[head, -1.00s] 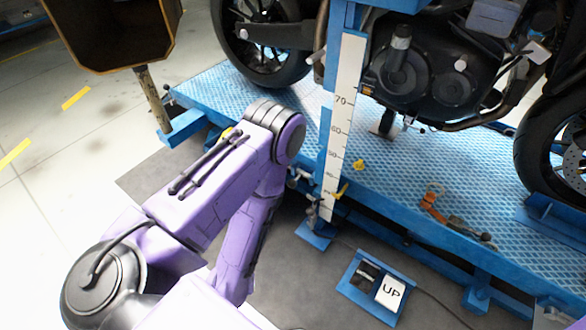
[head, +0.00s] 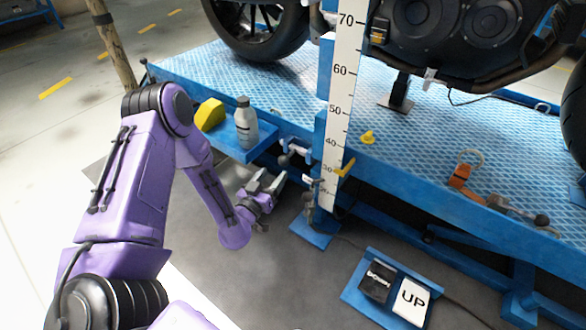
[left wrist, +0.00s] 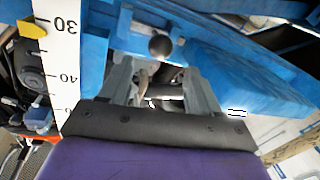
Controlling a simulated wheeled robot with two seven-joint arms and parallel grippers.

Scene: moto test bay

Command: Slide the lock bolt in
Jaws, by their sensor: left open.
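The lock bolt shows as a dark round knob (head: 284,160) on a metal rod in a bracket at the lift's front edge, left of the blue post. In the left wrist view, the dark ball knob (left wrist: 160,46) lies just past the fingertips, between their lines. My left gripper (head: 269,181) is open and empty, just below and left of the knob and apart from it. Its two grey fingers also show in the left wrist view (left wrist: 158,70). How far the bolt sits in its hole cannot be told. My right gripper is not in view.
A blue post with a white number scale (head: 343,90) and a yellow pointer (head: 345,168) stands right of the knob. A blue shelf (head: 232,150) carries a grey bottle (head: 246,125) and a yellow block (head: 210,114). An UP pedal (head: 411,297) sits on the floor.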

